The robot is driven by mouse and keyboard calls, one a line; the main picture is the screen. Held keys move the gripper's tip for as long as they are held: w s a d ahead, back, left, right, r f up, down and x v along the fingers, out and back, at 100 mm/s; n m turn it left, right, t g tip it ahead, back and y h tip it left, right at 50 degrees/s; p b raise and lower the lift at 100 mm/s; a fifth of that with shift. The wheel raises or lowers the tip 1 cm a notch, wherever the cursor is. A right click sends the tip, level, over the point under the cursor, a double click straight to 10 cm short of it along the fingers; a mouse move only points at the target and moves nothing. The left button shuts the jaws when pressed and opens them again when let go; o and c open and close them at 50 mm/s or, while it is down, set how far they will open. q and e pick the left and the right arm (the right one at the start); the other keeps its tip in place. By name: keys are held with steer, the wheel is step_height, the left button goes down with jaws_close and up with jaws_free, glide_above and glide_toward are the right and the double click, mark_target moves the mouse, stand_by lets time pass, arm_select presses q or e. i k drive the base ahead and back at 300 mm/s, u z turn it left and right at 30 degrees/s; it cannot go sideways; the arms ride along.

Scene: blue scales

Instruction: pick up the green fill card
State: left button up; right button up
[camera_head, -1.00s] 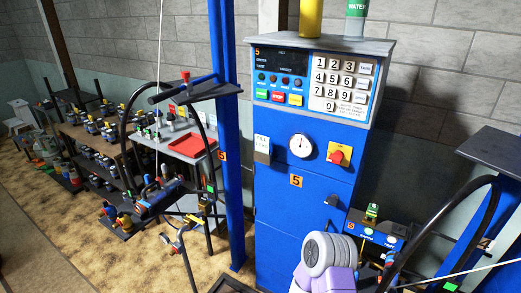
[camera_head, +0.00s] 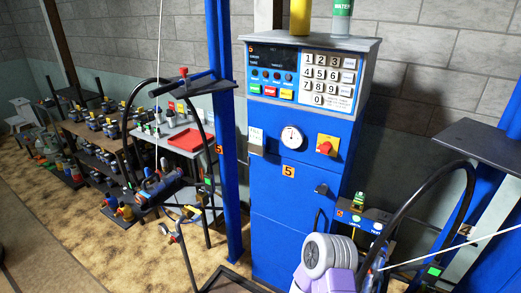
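A small upright green card (camera_head: 359,200) stands at the top of a low blue unit (camera_head: 349,216) to the right of the tall blue cabinet; its print is too small to read, so I cannot be sure it is the fill card. A white card or label marked FILL (camera_head: 257,137) sits in a holder on the cabinet's front left. A grey and purple link of my own arm rises at the bottom centre, in front of the low unit. Neither gripper is in view, and nothing shows a hand touching the green card.
The blue cabinet (camera_head: 265,215) carries a keypad (camera_head: 329,80), a gauge (camera_head: 292,137) and a red-and-yellow switch (camera_head: 327,145). A black hose (camera_head: 408,205) arcs at the right, close to the low unit. A stand with a red tray (camera_head: 188,140) is left. Carpet is clear at lower left.

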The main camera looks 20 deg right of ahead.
mark_target(256, 135)
steer(key=k, duration=0.95)
steer(key=u, duration=1.15)
steer(key=i, duration=1.25)
steer(key=z, duration=0.4)
steer(key=i, duration=1.15)
steer(key=z, duration=1.1)
